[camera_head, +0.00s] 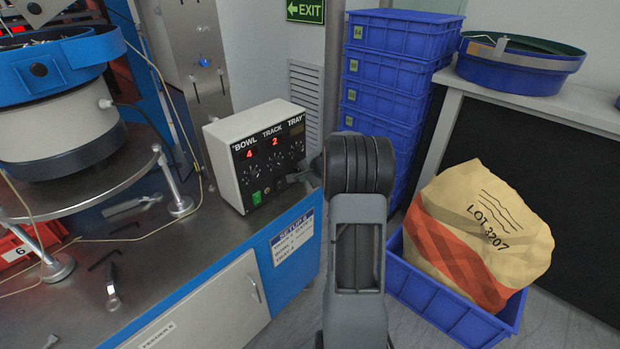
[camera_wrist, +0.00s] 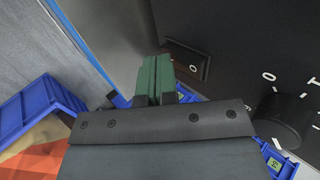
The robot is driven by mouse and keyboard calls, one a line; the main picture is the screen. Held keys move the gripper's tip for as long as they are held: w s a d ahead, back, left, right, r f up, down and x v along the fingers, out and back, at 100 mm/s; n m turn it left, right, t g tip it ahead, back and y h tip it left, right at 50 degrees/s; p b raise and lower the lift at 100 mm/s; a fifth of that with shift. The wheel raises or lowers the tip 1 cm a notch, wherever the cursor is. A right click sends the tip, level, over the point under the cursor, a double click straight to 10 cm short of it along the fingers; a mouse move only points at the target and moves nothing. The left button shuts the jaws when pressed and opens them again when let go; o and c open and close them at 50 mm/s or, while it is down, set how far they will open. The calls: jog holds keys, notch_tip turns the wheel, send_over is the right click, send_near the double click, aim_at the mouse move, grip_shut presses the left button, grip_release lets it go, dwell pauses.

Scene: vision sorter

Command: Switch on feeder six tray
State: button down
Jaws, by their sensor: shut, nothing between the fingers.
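The feeder control box (camera_head: 222,165) stands on the bench, with a black front panel labelled BOWL, TRACK and TRAY. Red digits show 4 under BOWL and 2 under TRACK; the TRAY display (camera_head: 297,129) is dark. Each label has a knob below it, and a green switch (camera_head: 257,197) is at the panel's lower left. My gripper (camera_head: 293,178) is at the panel's lower right, below the TRAY knob. In the wrist view, my gripper (camera_wrist: 157,65) is shut and empty beside a black rocker switch (camera_wrist: 187,58); contact is unclear. A dark knob (camera_wrist: 285,120) is at right.
A setup card (camera_head: 292,239) hangs on the bench front. A bowl feeder (camera_head: 50,115) stands left, with loose wrenches on the bench. Stacked blue crates (camera_head: 400,70) stand behind my arm. A blue bin (camera_head: 440,311) holding a LOT 3207 sack (camera_head: 480,235) is at right.

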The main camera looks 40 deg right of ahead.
jog(key=shift+w, duration=0.1)
dwell(0.3)
jog(key=f+b, duration=0.1)
jog(key=b, duration=0.2)
jog(key=shift+w+t, duration=0.15)
jog(key=shift+t, duration=0.15)
jog(key=shift+r+p, duration=0.45)
jog(key=shift+p, duration=0.05)
jog(key=shift+r, duration=0.2)
jog(key=shift+r+p, duration=0.55)
jog(key=shift+r, duration=0.15)
jog(key=shift+s+d+f+b, duration=0.1)
jog(key=shift+s+d+b, duration=0.05)
jog(key=shift+s+b, duration=0.3)
jog(key=s+f+p+v, duration=0.1)
jog(key=v, duration=1.1)
jog(key=shift+s+r, duration=0.15)
jog(key=shift+r, duration=0.05)
